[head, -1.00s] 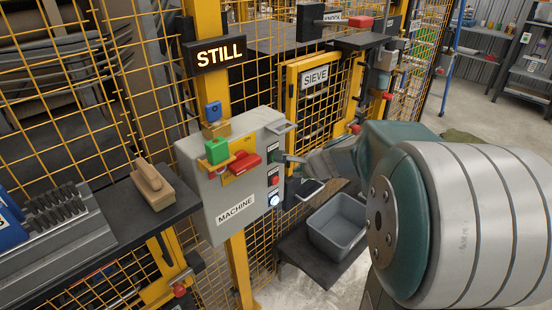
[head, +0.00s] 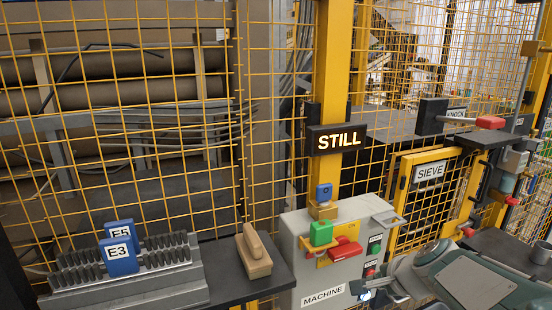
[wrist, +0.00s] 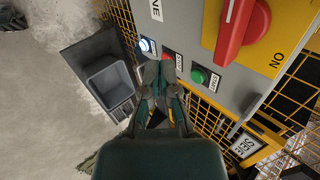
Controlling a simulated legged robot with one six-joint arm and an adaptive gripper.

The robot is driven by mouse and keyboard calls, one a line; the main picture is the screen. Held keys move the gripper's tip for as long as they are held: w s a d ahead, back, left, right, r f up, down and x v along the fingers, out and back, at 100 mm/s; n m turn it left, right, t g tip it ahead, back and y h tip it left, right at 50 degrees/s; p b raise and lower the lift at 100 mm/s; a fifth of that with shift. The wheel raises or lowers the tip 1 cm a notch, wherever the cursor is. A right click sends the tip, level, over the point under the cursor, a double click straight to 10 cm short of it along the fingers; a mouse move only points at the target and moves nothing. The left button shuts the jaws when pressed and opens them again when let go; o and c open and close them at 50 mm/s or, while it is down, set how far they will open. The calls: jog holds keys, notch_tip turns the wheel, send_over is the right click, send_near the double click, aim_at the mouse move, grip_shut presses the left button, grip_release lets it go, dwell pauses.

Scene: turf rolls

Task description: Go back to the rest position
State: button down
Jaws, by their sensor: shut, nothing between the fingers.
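My gripper (head: 386,287) is shut and empty at the lower right of the head view, in front of the right side of the grey machine box (head: 300,266). In the wrist view my gripper (wrist: 160,68) points at the box's button side, and its fingers overlap part of the red button (wrist: 178,61). The green button (wrist: 198,76) and the lit white button (wrist: 147,46) lie to either side. I cannot tell whether the fingertips touch the panel. The box carries a red switch handle (head: 345,250) and a green padlock-like block (head: 321,233).
A lit STILL sign (head: 339,139) hangs on the yellow post. Yellow mesh fencing stands behind the box. A shelf at left holds a rack (head: 130,280) with blue tags and a wooden brush (head: 254,252). A grey bin (wrist: 107,83) sits below. The SIEVE door (head: 430,185) is at right.

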jog(key=s+a+n+g+h, duration=0.1)
jog(key=s+a+n, duration=0.2)
jog(key=s+n, duration=0.4)
jog(key=s+a+r+n+g+h, duration=0.1)
jog(key=s+a+n, duration=0.2)
jog(key=s+n, duration=0.4)
jog(key=s, duration=0.4)
jog(key=shift+a+r+n+h, duration=0.2)
jog(key=shift+r+n+h, duration=0.1)
jog(key=shift+n, duration=0.1)
jog(key=shift+w+a+f, duration=0.1)
jog(key=shift+w+f, duration=0.05)
